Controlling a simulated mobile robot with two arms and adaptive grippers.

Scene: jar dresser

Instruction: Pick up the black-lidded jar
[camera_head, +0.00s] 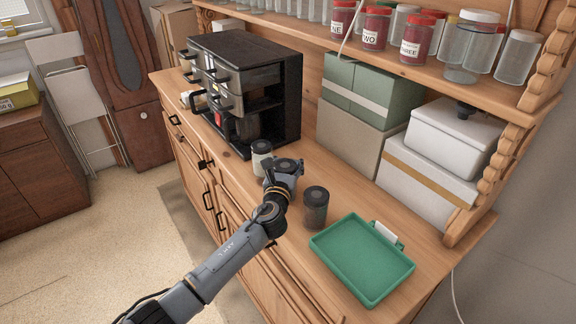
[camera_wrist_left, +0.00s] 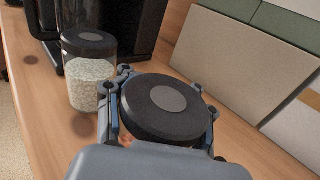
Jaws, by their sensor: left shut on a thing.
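My left gripper (camera_head: 281,180) is shut on a black-lidded jar (camera_head: 289,165) on the dresser top. In the left wrist view the jar's round black lid with a grey centre (camera_wrist_left: 160,107) lies between the two fingers; most of its body is hidden. I cannot tell whether the jar touches the wood. A jar with pale grains and a black lid (camera_head: 261,160) stands just behind it to the left; it also shows in the left wrist view (camera_wrist_left: 90,80). A dark jar with a black lid (camera_head: 315,210) stands to the right. My right gripper is out of view.
A green tray (camera_head: 362,262) lies at the right of the dresser top (camera_head: 410,232). A black coffee machine (camera_head: 275,90) stands behind left. Boxes (camera_head: 345,140) line the back under a shelf (camera_head: 440,75) of jars. Some bare wood lies between jars and boxes.

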